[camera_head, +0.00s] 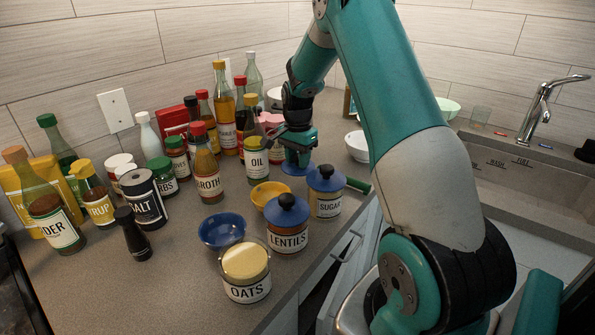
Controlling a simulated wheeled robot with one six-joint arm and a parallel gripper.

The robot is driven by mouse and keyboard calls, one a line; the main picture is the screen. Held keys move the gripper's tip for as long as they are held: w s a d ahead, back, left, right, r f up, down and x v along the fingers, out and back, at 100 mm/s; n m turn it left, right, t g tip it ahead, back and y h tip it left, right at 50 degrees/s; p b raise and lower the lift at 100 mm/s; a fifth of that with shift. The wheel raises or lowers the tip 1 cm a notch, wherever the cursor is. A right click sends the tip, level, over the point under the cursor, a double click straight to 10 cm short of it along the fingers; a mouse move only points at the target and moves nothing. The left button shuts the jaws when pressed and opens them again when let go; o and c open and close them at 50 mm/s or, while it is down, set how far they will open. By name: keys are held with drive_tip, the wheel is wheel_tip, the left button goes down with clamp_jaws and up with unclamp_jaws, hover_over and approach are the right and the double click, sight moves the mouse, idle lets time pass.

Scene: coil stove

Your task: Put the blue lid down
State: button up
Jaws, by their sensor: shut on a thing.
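My gripper (298,157) is shut on a blue lid (297,170), which shows as a small blue disc under the fingers. The lid is just behind and left of the sugar jar and right of the oil bottle (257,160). I cannot tell whether it touches the counter. The sugar jar (327,206) and the lentils jar (287,240) each have a blue lid with a dark knob on top. The oats jar (246,290) stands at the front with a yellowish top.
A blue bowl (222,231) and a yellow bowl (269,194) stand left of the jars. Bottles and jars crowd the back and left, including the broth bottle (208,176) and salt tin (146,203). A white bowl (357,146) stands right of my gripper. The counter (180,285) is clear at front left.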

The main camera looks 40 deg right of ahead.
sight(298, 184)
drive_tip(key=shift+f+p, duration=0.35)
drive_tip(key=shift+f, duration=2.2)
drive_tip(key=shift+f, duration=0.15)
drive_tip(key=o, duration=0.9)
